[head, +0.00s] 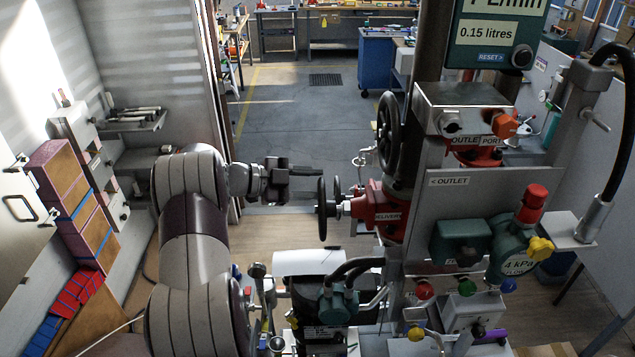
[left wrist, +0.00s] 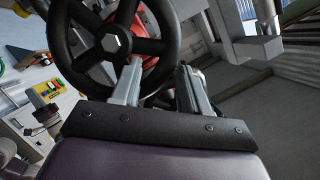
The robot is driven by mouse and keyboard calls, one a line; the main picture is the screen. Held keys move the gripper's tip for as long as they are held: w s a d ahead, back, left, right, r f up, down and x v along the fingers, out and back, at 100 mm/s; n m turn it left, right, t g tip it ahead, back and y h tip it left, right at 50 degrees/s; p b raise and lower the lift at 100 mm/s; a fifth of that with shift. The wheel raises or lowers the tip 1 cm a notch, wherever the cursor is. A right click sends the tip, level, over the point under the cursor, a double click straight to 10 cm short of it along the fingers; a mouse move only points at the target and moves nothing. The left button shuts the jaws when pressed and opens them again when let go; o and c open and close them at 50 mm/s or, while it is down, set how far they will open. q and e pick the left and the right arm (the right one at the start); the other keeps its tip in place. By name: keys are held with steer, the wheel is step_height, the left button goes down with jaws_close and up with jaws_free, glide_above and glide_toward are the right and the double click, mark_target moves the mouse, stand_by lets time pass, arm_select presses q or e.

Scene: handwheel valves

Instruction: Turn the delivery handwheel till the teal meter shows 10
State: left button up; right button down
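The delivery handwheel (head: 322,208) is black and seen nearly edge-on in the head view, on a red valve body (head: 378,211) lettered as delivery. My left gripper (head: 318,172) is at the wheel's upper edge. In the left wrist view the spoked wheel (left wrist: 110,43) fills the top left. The left gripper's fingers (left wrist: 160,80) are apart, one over the wheel's inside and one beyond its rim; contact cannot be told. A teal box (head: 490,38) reads L/min, its top cut off, and 0.15 litres. A lower teal round meter (head: 512,252) appears to read 4 kPa. My right gripper is not in view.
A larger black handwheel (head: 388,133) stands behind and above the delivery wheel, near a grey panel marked OUTLET (head: 450,181). Dark hoses (head: 350,268) and fittings lie below. Open floor (head: 310,120) lies beyond.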

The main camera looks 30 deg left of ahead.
arm_select(q)
steer(key=a+f+b+v, duration=0.1)
steer(key=b+v, duration=0.4)
steer(key=v, duration=1.4)
steer(key=shift+w+f+b, duration=0.25)
steer(key=shift+f+b, duration=0.05)
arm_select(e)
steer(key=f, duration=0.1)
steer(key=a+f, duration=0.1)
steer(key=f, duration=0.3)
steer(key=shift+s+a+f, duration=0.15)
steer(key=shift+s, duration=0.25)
